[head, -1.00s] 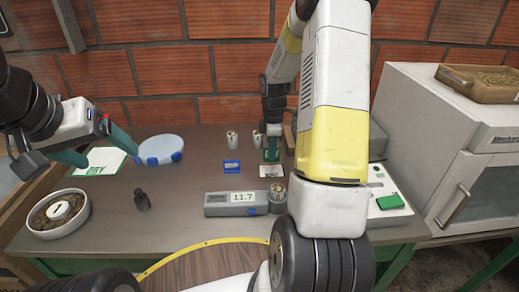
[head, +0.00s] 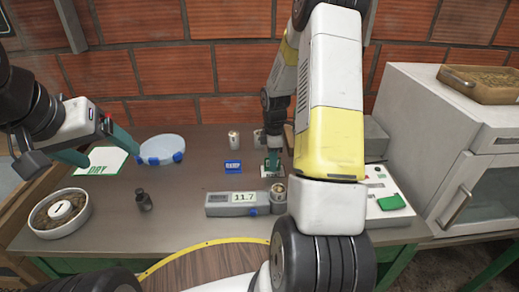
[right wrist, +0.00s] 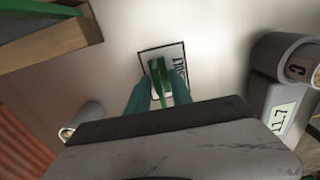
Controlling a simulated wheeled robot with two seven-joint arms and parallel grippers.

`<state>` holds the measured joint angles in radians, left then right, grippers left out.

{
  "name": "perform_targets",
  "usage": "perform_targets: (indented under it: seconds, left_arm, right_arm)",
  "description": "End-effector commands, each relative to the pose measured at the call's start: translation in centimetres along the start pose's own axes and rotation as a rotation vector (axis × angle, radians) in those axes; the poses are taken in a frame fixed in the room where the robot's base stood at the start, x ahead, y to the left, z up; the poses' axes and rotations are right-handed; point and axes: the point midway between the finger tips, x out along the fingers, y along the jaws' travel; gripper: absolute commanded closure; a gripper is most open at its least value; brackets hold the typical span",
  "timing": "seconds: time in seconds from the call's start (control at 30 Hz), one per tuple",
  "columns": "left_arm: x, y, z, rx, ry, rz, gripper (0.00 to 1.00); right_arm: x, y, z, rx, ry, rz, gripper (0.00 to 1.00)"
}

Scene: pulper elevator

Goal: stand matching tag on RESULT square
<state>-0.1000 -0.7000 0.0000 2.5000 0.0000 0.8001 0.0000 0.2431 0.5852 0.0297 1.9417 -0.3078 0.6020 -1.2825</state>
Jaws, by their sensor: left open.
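The white RESULT square (head: 266,174), with a dark border, lies on the bench behind the meter. It also shows in the right wrist view (right wrist: 177,52), its lettering partly hidden. My right gripper (head: 272,163) is low over the square, shut on a green tag (right wrist: 161,76) between its teal fingers (right wrist: 162,92). I cannot tell whether the tag's foot touches the square. A blue DAMP tag (head: 233,167) stands left of the square. The meter (head: 231,204) reads 11.7, with a cup (head: 279,190) at its right end. My left gripper (head: 98,148) is open and empty at the left.
A DRY card (head: 100,164) and a pale round dish (head: 162,149) lie at the left. A bowl (head: 77,216) and a small dark bottle (head: 143,201) stand nearer. A cup (head: 234,140) stands at the back. A white cabinet (head: 425,120) borders the right.

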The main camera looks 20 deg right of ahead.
Motion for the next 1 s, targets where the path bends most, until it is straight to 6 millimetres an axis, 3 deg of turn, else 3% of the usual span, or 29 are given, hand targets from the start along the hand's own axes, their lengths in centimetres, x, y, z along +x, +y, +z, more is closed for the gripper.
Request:
perform_targets:
  seconds: [0.27, 0.7, 1.0]
  left_arm:
    - [0.0, 0.0, 0.0, 0.000, 0.000, 0.000, 0.20]
    - [0.0, 0.0, 0.0, 0.000, 0.000, 0.000, 0.20]
    - [0.0, 0.0, 0.0, 0.000, 0.000, 0.000, 0.20]
  right_arm:
    - [-1.2, 0.1, 0.0, 0.001, 0.001, 0.003, 0.74]
    - [-10.1, 0.1, 0.0, 0.001, 0.001, 0.004, 0.74]
    - [-13.6, -0.6, -0.4, 0.036, 0.004, 0.019, 0.74]
